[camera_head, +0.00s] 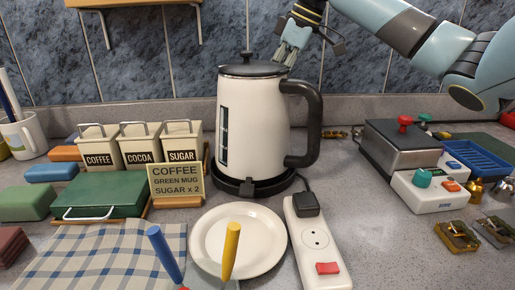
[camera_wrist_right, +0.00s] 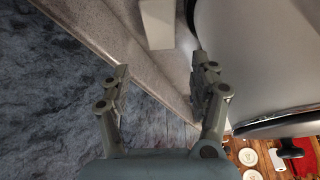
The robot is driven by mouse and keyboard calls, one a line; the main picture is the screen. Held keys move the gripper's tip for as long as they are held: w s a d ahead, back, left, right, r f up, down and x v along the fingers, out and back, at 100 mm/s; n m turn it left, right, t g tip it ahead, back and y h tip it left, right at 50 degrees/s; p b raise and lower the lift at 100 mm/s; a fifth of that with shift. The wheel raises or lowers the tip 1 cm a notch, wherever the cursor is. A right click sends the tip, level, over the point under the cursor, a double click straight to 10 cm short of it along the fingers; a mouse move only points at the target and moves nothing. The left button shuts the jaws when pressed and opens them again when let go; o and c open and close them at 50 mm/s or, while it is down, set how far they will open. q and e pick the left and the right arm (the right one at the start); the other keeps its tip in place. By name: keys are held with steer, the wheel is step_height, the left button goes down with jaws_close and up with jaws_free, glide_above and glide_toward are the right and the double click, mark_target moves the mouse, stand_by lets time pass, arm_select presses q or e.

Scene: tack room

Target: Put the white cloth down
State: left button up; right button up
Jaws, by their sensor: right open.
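My right gripper (camera_head: 288,50) is up behind the kettle's lid in the head view. In the right wrist view its two fingers (camera_wrist_right: 162,72) are spread apart with nothing between them. Beyond the fingertips, a plain white piece (camera_wrist_right: 157,22) rests against the speckled grey counter surface near the backsplash. It may be the white cloth; I cannot tell for sure. No plain white cloth shows in the head view, where the kettle hides part of the counter behind it. My left gripper is not in view.
A white kettle (camera_head: 250,125) with a dark handle stands close below my right gripper. A white plate (camera_head: 238,262), a power strip (camera_head: 312,238), canisters (camera_head: 140,150) and a blue-checked cloth (camera_head: 85,262) lie nearer. A grey box (camera_head: 402,145) stands at right.

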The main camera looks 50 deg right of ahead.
step_height(320, 180, down, 4)
steer(key=b, duration=0.2)
steer(key=shift+a+b, duration=0.1)
steer(key=shift+b, duration=0.25)
steer(key=x, duration=0.4)
steer(key=shift+w+f, duration=0.1)
steer(key=shift+f, duration=0.15)
steer(key=x, duration=0.6)
steer(key=shift+w+a, duration=0.15)
steer(key=shift+w, duration=0.15)
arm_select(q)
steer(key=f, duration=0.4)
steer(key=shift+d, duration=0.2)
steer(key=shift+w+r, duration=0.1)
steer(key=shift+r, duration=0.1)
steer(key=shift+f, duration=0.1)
arm_select(e)
steer(key=shift+f, duration=0.1)
steer(key=c, duration=1)
